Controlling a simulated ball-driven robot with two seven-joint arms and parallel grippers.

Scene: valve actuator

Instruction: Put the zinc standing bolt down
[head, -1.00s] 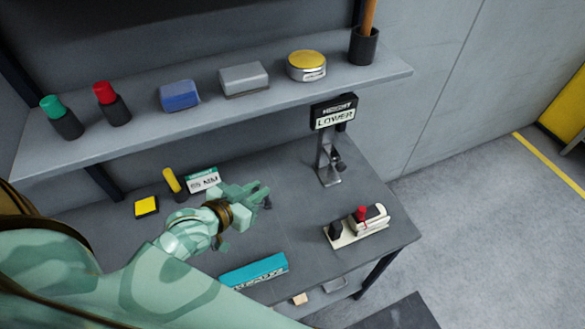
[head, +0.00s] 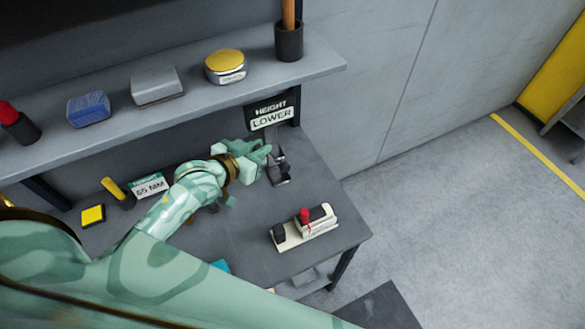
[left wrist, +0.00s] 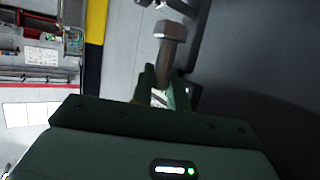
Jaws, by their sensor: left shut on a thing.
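My left gripper (head: 260,157) is in front of the metal stand under the sign reading HEIGHT LOWER. In the left wrist view it is shut on the zinc bolt (left wrist: 171,42), a grey metal bolt whose hex head points away from the fingers (left wrist: 163,88). In the head view I cannot pick the bolt out from the dark stand (head: 280,172) beside the fingertips. My right gripper is in neither view.
A white device with a red knob (head: 305,216) lies on the grey bench (head: 245,240) to the right. A yellow block (head: 93,214), a yellow-handled tool (head: 114,190) and a 65 NM card (head: 149,185) are at left. A shelf (head: 190,105) overhangs the back.

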